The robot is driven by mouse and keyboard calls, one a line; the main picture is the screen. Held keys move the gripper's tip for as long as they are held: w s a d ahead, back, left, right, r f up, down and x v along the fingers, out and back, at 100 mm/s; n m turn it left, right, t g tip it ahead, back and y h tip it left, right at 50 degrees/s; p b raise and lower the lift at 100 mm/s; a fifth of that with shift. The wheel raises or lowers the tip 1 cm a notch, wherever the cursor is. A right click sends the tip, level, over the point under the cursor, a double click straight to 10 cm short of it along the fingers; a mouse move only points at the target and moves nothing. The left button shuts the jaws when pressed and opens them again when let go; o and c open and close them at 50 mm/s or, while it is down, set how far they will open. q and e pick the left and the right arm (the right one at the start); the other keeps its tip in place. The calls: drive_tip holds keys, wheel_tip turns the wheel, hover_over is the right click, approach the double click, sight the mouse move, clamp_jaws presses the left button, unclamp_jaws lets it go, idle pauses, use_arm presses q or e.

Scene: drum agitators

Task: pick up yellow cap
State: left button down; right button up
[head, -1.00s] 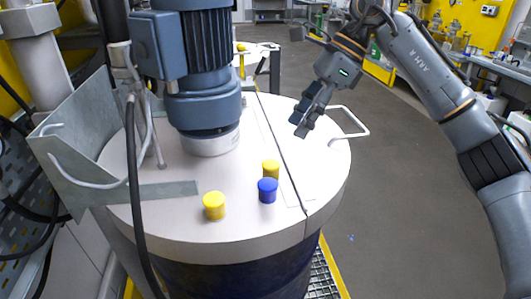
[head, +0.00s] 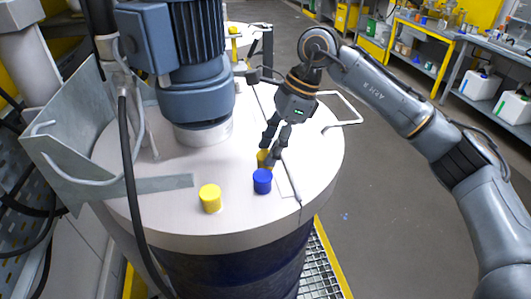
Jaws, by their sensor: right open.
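A yellow cap (head: 210,198) stands upright on the drum lid (head: 245,220), toward its front. A second yellow cap (head: 262,158) stands farther back, partly hidden by my right gripper's fingers. A blue cap (head: 262,181) stands just in front of it, to the right of the first yellow cap. My right gripper (head: 270,157) is open and points down, with its fingers at the rear yellow cap. I cannot tell whether the fingers touch it. My left gripper is not in view.
A blue-grey motor (head: 195,80) rises from the lid behind the caps. A bent metal plate (head: 85,170) and a black cable (head: 132,200) are at the left. A wire handle (head: 350,112) sticks out at the lid's right edge. The lid's right front is clear.

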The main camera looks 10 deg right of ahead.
drive_tip(key=shift+p+x, duration=0.3)
drive_tip(key=shift+x, duration=0.8)
drive_tip(key=shift+w+a+f, duration=0.1)
drive_tip(key=shift+f, duration=0.25)
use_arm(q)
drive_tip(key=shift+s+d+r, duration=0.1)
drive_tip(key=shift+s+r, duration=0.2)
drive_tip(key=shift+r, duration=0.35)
use_arm(e)
drive_tip(key=c, duration=0.5)
